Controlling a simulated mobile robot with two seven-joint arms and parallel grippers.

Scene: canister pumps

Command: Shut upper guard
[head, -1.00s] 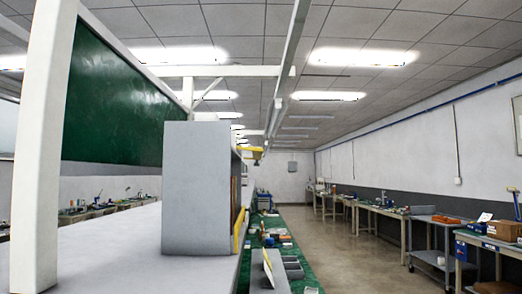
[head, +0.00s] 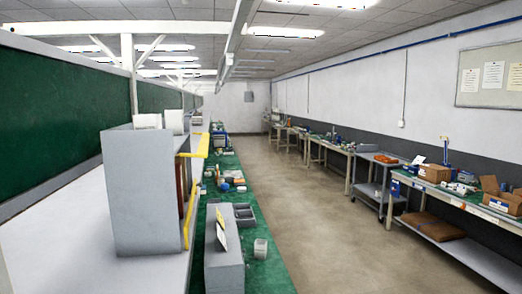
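A grey cabinet (head: 138,195) stands on the white surface at left, seen mostly from its side. A yellow frame or bar (head: 202,145) sticks out to the right from its upper front edge, apart from the cabinet face at its outer end; it looks like the upper guard, swung out. Another yellow bar (head: 188,220) runs down the lower front, close against the cabinet. Part of a brown item (head: 181,185) shows behind the bars. The cabinet's front is seen edge-on, so its inside is mostly hidden. Neither of my grippers is in view.
A green-topped bench (head: 266,262) with a grey box (head: 223,262), dark bins (head: 243,216) and small parts runs beside the cabinet. The aisle floor (head: 310,195) is clear. A cart (head: 376,190) and workbenches (head: 450,205) line the right wall.

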